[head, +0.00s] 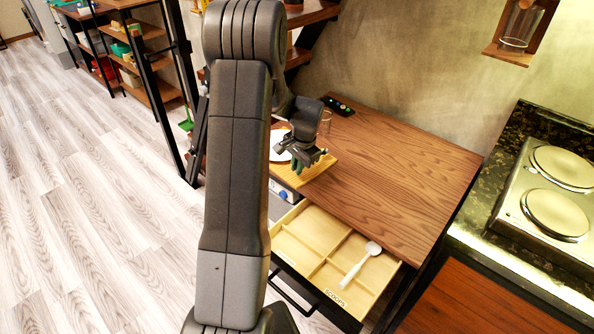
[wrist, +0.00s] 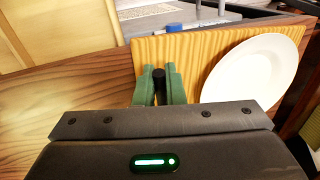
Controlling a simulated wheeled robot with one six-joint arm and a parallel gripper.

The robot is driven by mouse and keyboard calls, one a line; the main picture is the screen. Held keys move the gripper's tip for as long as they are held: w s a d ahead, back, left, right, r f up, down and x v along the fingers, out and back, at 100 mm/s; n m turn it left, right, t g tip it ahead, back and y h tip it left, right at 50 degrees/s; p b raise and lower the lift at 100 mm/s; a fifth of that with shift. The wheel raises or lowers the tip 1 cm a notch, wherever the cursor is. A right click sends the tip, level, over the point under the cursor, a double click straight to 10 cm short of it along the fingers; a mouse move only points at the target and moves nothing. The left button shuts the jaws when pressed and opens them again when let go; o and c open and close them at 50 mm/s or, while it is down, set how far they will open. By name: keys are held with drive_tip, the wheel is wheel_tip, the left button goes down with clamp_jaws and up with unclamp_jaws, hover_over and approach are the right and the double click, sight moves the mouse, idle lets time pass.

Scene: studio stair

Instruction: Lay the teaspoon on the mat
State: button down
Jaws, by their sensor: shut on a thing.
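The mat is a wood-coloured rectangle (wrist: 215,50) on the brown counter, and it also shows in the head view (head: 318,168). My gripper (wrist: 158,80) is over the mat, beside the plate, with its green fingers shut on a slim black thing (wrist: 159,86). Only the end of this thing shows between the fingers; it may be the teaspoon's handle, but I cannot tell. In the head view, my gripper (head: 312,165) is at the mat's near part. A white spoon (head: 360,264) lies in the open drawer, near the compartment marked SCOOPS.
A white plate (wrist: 254,68) rests on the mat. A clear glass (head: 326,122) and a black remote-like panel (head: 337,105) are at the counter's back. The drawer (head: 300,240) is pulled out at the front. The counter's right side (head: 400,180) is clear. A stove (head: 550,190) stands at right.

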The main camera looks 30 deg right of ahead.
drive_tip(key=shift+f, duration=1.2)
drive_tip(key=shift+f, duration=0.2)
drive_tip(key=c, duration=1.5)
unclamp_jaws()
drive_tip(key=shift+r, duration=0.1)
drive_tip(key=r, duration=0.4)
drive_tip(key=s+r, duration=0.1)
drive_tip(key=r, duration=0.3)
drive_tip(key=s+r, duration=0.1)
drive_tip(key=r, duration=0.3)
drive_tip(key=shift+d, duration=0.4)
